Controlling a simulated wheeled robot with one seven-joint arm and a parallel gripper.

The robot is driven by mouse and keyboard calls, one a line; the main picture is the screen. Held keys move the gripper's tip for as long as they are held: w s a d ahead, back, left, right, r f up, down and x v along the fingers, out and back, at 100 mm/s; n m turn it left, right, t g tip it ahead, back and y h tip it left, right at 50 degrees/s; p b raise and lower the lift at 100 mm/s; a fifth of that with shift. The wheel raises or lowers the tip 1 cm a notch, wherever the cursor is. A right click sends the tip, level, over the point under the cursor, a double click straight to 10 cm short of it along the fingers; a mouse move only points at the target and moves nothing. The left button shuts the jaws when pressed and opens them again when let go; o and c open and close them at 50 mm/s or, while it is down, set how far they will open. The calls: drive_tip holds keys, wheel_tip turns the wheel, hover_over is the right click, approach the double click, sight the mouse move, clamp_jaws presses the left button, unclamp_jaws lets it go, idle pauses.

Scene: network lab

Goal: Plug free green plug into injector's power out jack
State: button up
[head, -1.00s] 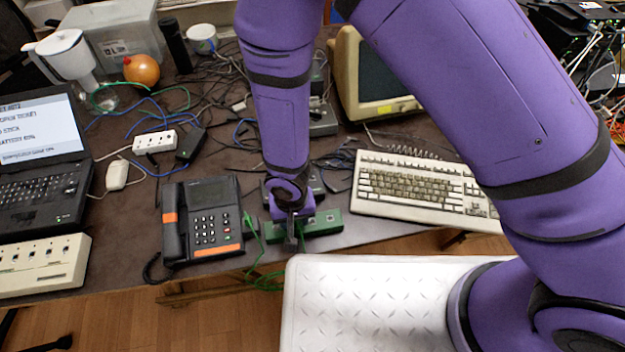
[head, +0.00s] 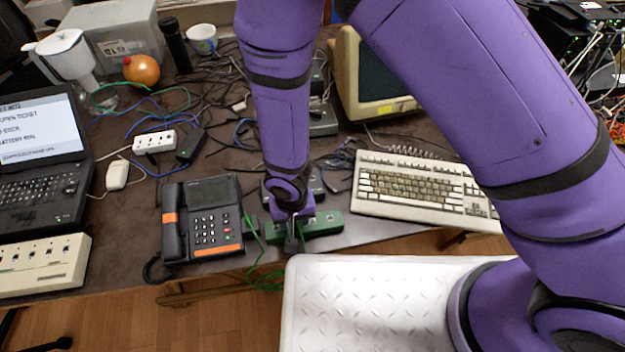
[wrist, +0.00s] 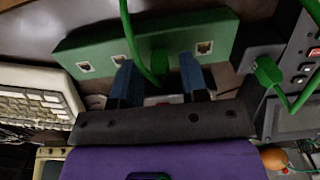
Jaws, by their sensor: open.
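A long green box (wrist: 225,28) with several jacks in its face lies at the table's front edge; in the head view it is a green strip (head: 325,223). I cannot read labels, so I cannot tell which jack is power out. My gripper (wrist: 160,80) is open, pointing at that face, and in the head view (head: 293,243) it is over the box. A green plug (wrist: 160,63) with a green cable stands between my fingers, at the box's face; whether it is seated is unclear. A second green plug (wrist: 267,71) is at a dark box (wrist: 258,57) beside the phone.
A desk phone (head: 205,220) stands left of the green box, with a green cable (head: 257,245) hanging over the table edge between them. A beige keyboard (head: 420,188) is close on the right. A white textured surface (head: 380,300) lies in front of the table.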

drive_tip(key=shift+c, duration=0.4)
clamp_jaws()
drive_tip(key=shift+r, duration=0.2)
drive_tip(key=shift+r, duration=1.9)
